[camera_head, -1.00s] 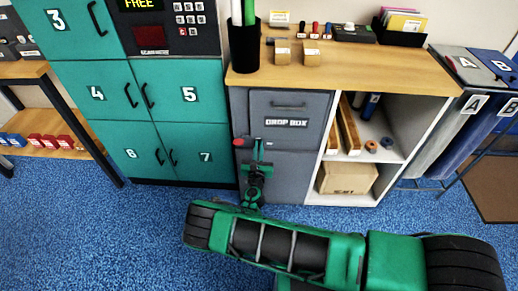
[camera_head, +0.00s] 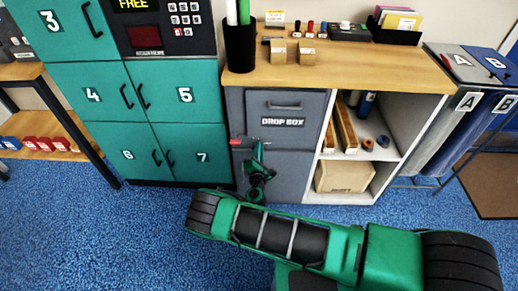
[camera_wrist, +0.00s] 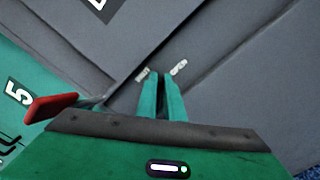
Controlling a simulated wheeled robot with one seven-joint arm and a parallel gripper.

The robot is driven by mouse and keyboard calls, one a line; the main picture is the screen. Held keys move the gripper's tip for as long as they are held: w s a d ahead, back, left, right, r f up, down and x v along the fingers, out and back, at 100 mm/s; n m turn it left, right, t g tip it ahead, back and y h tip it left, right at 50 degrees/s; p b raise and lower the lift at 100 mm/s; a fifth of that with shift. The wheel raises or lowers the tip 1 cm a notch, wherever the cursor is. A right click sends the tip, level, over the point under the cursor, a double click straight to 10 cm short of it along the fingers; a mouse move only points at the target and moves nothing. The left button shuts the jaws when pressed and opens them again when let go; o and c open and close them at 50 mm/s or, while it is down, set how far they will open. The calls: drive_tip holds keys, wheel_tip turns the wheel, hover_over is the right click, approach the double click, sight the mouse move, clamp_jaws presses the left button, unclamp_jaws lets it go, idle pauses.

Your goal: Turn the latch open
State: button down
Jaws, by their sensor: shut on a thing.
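The latch shows as a red grip (camera_head: 236,142) at the left of the grey cabinet front, just below the drop box drawer (camera_head: 284,104). In the wrist view the red latch grip (camera_wrist: 50,107) sticks out to the left of my gripper (camera_wrist: 161,82). A thin dark bar runs from it towards the fingers. SHUT and OPEN labels (camera_wrist: 179,68) are on the grey face just beyond the fingertips. My gripper (camera_head: 258,148) is at the cabinet front with its fingers close together, shut on the latch. The held part is hidden behind the fingers and palm.
Teal lockers (camera_head: 185,95) stand directly left of the cabinet. A wooden top (camera_head: 350,70) with a black pen cup (camera_head: 240,47) lies above. Open shelves (camera_head: 375,135) with a carton (camera_head: 345,177) are at the right. Blue floor (camera_head: 90,230) is clear in front.

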drive_tip(key=shift+s+a+f+m, duration=0.1)
drive_tip(key=shift+f+m, duration=0.2)
drive_tip(key=shift+m, duration=0.9)
drive_tip(key=shift+s+a+f+m, duration=0.15)
drive_tip(key=shift+f+m, duration=0.2)
drive_tip(key=shift+m, duration=0.85)
drive_tip(key=shift+w+a+f+m, duration=0.1)
drive_tip(key=shift+f+m, duration=0.2)
drive_tip(key=shift+m, duration=0.9)
drive_tip(key=c, duration=1.9)
unclamp_jaws()
drive_tip(key=shift+o, duration=0.2)
drive_tip(key=shift+d, duration=0.15)
drive_tip(key=shift+r, duration=0.1)
drive_tip(key=s, duration=1)
drive_tip(key=shift+s+a, duration=0.2)
drive_tip(key=shift+s, duration=0.15)
